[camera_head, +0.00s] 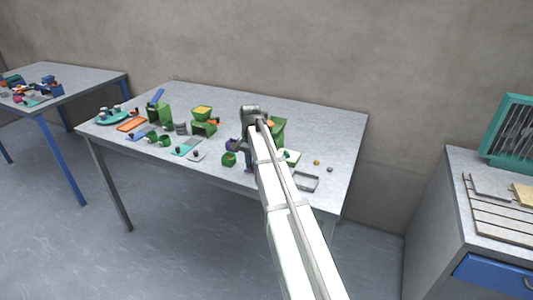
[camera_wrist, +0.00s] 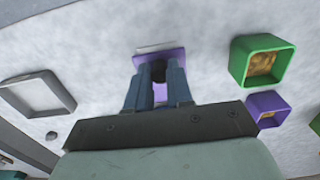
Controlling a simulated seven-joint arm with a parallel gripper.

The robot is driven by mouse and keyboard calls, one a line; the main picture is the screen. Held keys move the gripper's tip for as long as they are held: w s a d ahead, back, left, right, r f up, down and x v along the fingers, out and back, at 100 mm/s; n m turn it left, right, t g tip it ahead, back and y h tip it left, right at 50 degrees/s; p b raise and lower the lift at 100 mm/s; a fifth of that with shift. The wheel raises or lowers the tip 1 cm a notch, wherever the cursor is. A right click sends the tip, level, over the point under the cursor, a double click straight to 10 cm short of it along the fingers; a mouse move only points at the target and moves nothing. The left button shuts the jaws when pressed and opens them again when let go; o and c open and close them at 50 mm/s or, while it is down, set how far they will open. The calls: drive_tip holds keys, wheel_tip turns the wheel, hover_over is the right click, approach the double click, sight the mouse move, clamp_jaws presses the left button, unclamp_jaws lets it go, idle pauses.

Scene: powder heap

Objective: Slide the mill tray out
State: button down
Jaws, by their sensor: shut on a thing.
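My gripper (camera_wrist: 159,82) points down at the table in the wrist view, its two blue fingers shut on a dark knob. The knob belongs to a flat purple piece (camera_wrist: 158,58), which looks like the mill tray. A pale edge shows just beyond this piece. In the head view my arm covers most of the spot. A green block-shaped body (camera_head: 278,127), perhaps the mill, shows partly behind my wrist. I cannot tell how far the tray is out of it.
A green square cup (camera_wrist: 262,60) and a purple square cup (camera_wrist: 268,106) stand to the right in the wrist view. A grey shallow frame (camera_wrist: 38,92) lies to the left. Several green items, including a yellow-topped one (camera_head: 203,113), crowd the left of the table (camera_head: 335,125).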

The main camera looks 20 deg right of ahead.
drive_tip(key=shift+s+a, duration=1.1)
drive_tip(key=c, duration=1.1)
unclamp_jaws()
drive_tip(key=shift+r, duration=3.75)
